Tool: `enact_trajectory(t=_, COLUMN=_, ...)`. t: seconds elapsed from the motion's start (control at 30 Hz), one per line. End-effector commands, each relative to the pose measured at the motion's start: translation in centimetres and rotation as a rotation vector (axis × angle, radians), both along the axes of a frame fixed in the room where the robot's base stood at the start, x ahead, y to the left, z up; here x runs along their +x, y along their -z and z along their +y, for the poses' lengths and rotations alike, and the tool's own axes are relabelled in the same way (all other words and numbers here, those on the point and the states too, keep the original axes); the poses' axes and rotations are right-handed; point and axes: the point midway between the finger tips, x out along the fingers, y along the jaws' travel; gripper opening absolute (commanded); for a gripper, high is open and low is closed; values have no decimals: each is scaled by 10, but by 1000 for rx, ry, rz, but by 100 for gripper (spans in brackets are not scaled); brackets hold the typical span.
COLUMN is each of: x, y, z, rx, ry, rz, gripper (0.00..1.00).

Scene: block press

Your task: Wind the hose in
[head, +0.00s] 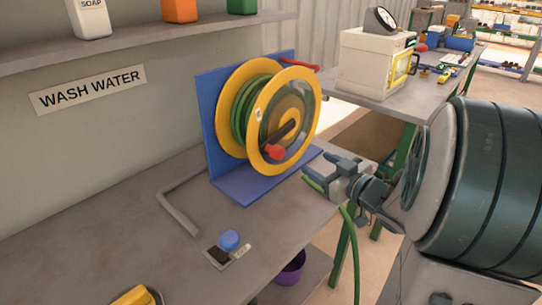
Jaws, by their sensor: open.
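A hose reel with yellow rims (307,125) stands on a blue bracket (208,115) on the bench. Green hose (240,108) is wound on its drum. A dark crank arm (287,131) crosses the reel's face and ends in a red knob (275,152), low on the front. My gripper (322,168) is open, to the right of the knob and apart from it, with its fingers toward the reel. A length of green hose (351,250) hangs beside the bench on the right. A short green piece (313,184) shows just below my gripper; its link to the rest is hidden.
A red lever (300,65) sits at the bracket's top right. A purple bucket (291,269) is below. A white machine (372,64) stands on the farther table.

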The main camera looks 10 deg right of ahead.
Motion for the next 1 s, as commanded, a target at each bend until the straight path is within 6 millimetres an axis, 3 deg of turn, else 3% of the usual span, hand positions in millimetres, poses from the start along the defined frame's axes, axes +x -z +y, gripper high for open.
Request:
enact_trajectory(t=0.03, x=-5, y=9, z=1, rx=28, ry=-40, rz=-12, gripper=56)
enact_trajectory(t=0.2, x=-19, y=12, z=9, rx=99, ry=-148, rz=-44, gripper=56)
enact_trajectory(t=0.37, x=-19, y=11, z=15, rx=119, ry=-183, rz=-53, gripper=56)
enact_trajectory(t=1.0, x=78, y=11, z=79, rx=118, ry=-182, rz=-54, gripper=56)
